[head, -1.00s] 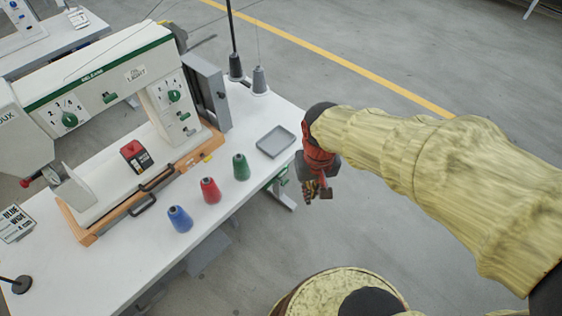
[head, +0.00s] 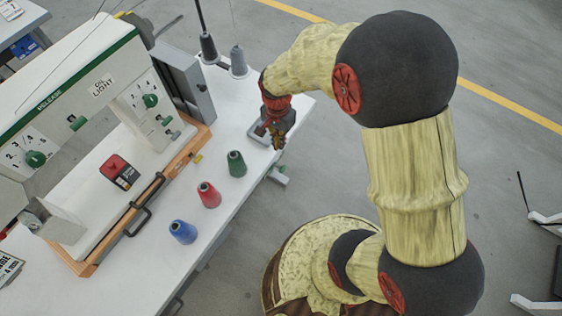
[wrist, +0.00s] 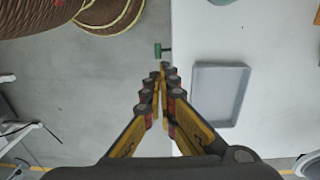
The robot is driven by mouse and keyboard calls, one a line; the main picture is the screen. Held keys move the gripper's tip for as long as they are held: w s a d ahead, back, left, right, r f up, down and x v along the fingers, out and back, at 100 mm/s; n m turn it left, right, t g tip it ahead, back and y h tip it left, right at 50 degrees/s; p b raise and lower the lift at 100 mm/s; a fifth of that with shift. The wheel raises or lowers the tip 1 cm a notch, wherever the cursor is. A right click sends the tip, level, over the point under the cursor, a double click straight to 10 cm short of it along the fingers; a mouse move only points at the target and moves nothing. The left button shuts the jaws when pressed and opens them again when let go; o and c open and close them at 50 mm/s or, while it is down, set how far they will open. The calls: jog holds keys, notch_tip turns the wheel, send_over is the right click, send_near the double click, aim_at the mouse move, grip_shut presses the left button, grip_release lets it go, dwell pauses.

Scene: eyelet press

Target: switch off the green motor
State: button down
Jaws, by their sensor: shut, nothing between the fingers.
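A small green piece on a dark stem (wrist: 158,50) sticks out from the table edge in the wrist view; I cannot tell whether it belongs to the green motor. No thing is plainly marked as the green motor. The white machine (head: 85,85) carries green knobs, one at its left (head: 35,158) and one at its right (head: 150,101). My gripper (head: 277,137) is shut and empty near the table's right edge, in front of the grey tray. In the wrist view its fingertips (wrist: 165,68) are together by the table edge, close to the green piece.
Blue (head: 183,232), red (head: 208,195) and green (head: 236,164) thread cones stand in front of the machine. The grey tray (wrist: 196,95) lies on the white table (wrist: 270,60). Dark stands with thread rods (head: 208,47) rise behind.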

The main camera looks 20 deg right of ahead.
aim_at(284, 169)
jog(key=f+b, duration=0.1)
jog(key=f, duration=0.3)
jog(key=f+b, duration=0.2)
jog(key=f, duration=0.3)
jog(key=f+b, duration=0.2)
jog(key=f, duration=0.3)
jog(key=shift+s+d, duration=0.2)
jog(key=shift+s, duration=0.05)
jog(key=shift+s+d+f+p, duration=0.25)
jog(key=shift+s+f+p, duration=0.1)
jog(key=shift+s+f, duration=0.1)
dwell(0.4)
jog(key=shift+s+d+f+p, duration=0.1)
jog(key=shift+s+d+f, duration=0.1)
jog(key=shift+f, duration=0.3)
jog(key=shift+s+d+f+p, duration=0.1)
jog(key=shift+s+f+p, duration=0.05)
jog(key=shift+f, duration=0.4)
jog(key=shift+s+d+f+p, duration=0.1)
jog(key=shift+s+d+f, duration=0.1)
jog(key=shift+f, duration=0.4)
